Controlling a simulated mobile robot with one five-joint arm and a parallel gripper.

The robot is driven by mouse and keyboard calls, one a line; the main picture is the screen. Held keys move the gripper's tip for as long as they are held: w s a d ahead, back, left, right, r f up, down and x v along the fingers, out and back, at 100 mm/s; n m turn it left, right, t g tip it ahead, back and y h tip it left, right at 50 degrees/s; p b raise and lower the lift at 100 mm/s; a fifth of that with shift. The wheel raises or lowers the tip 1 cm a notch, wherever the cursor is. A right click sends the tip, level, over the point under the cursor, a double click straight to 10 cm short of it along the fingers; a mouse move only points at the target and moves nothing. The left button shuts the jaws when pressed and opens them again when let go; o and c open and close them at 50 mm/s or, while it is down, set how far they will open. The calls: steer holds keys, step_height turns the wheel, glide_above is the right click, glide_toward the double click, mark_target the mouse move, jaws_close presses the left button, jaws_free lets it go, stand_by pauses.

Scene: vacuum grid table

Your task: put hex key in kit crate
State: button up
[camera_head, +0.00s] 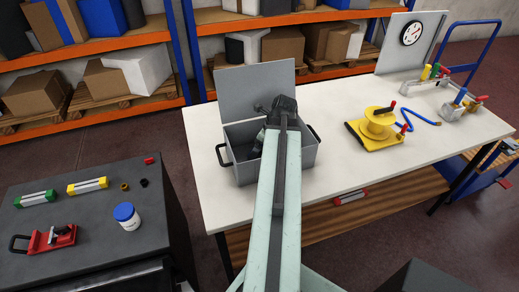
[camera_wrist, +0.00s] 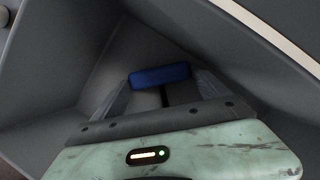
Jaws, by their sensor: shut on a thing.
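The kit crate (camera_head: 243,172) is a grey open box with its lid raised at the back and dark side handles, standing on the white table. My gripper (camera_head: 262,136) reaches over its front wall and is down in its opening. In the wrist view my gripper (camera_wrist: 165,92) is shut on a blue piece, which I take to be the hex key (camera_wrist: 160,75); only this blue part shows clearly between the fingertips. Grey crate walls (camera_wrist: 55,65) surround it in that view. My arm hides part of the crate and the hex key in the head view.
A yellow reel (camera_head: 376,125) with a blue hose stands right of the crate on the white table (camera_head: 330,205). A dark cabinet (camera_head: 85,265) at left holds a white jar (camera_head: 128,217), a red tool (camera_head: 50,238) and small parts. Shelves stand behind.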

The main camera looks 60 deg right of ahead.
steer(key=shift+f, duration=0.15)
steer(key=o, duration=1.3)
steer(key=shift+c, duration=0.2)
steer(key=shift+r+p, duration=0.3)
steer(key=shift+r, duration=0.15)
steer(key=p+v, duration=1)
steer(key=v, duration=0.1)
steer(key=shift+s+r, duration=0.15)
steer(key=shift+s, duration=0.05)
